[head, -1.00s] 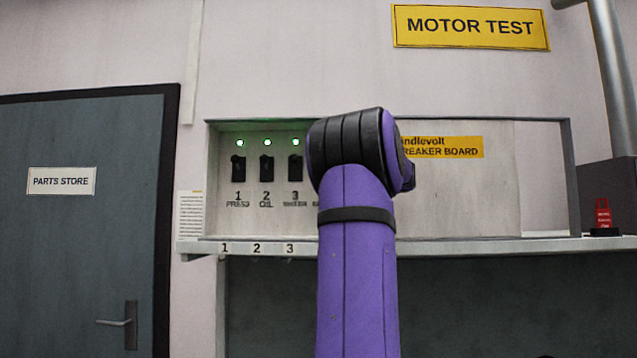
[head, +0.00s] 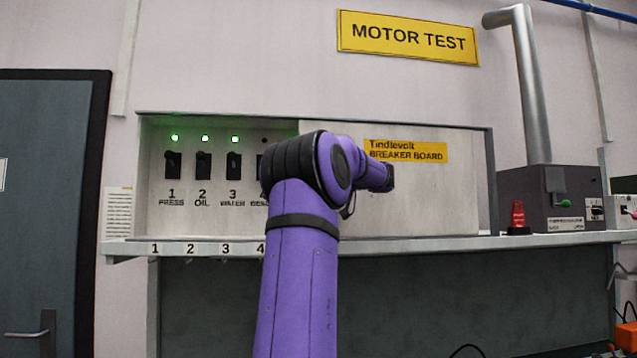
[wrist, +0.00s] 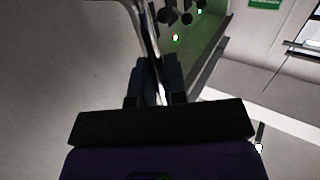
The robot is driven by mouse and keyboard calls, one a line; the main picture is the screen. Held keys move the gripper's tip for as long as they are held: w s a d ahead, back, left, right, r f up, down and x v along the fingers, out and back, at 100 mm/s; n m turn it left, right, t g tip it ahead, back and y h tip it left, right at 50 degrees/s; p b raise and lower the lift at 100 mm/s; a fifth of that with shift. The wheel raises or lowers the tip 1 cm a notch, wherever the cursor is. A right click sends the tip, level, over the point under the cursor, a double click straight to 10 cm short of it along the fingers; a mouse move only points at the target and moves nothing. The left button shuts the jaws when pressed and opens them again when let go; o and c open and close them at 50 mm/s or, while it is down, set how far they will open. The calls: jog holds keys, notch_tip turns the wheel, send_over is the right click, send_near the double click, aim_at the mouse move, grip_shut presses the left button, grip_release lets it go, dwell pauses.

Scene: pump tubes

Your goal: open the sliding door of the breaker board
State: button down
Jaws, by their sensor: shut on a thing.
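The breaker board's sliding door (head: 430,205) is a pale panel with a yellow Tindlevolt label (head: 405,150). It covers the right part of the recess, and the left part stands open. In the wrist view the door (wrist: 60,75) fills the left side. My gripper (wrist: 157,75) is shut on a thin strip at the door's edge; I cannot tell whether this is a handle or the edge itself. In the head view my purple arm hides the gripper and the door's lower left edge.
Black breaker switches (head: 203,166) with green lamps show in the open part. A ledge (head: 400,242) runs below the board. A red device (head: 518,216) and a grey box (head: 570,200) stand at the right. A grey door (head: 40,200) is at the left.

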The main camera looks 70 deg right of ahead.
jog(key=c, duration=1.2)
grip_release()
jog(key=s+a, duration=0.1)
jog(key=s, duration=0.9)
jog(key=shift+s, duration=0.35)
jog(key=shift+a, duration=0.1)
jog(key=shift+w, duration=0.1)
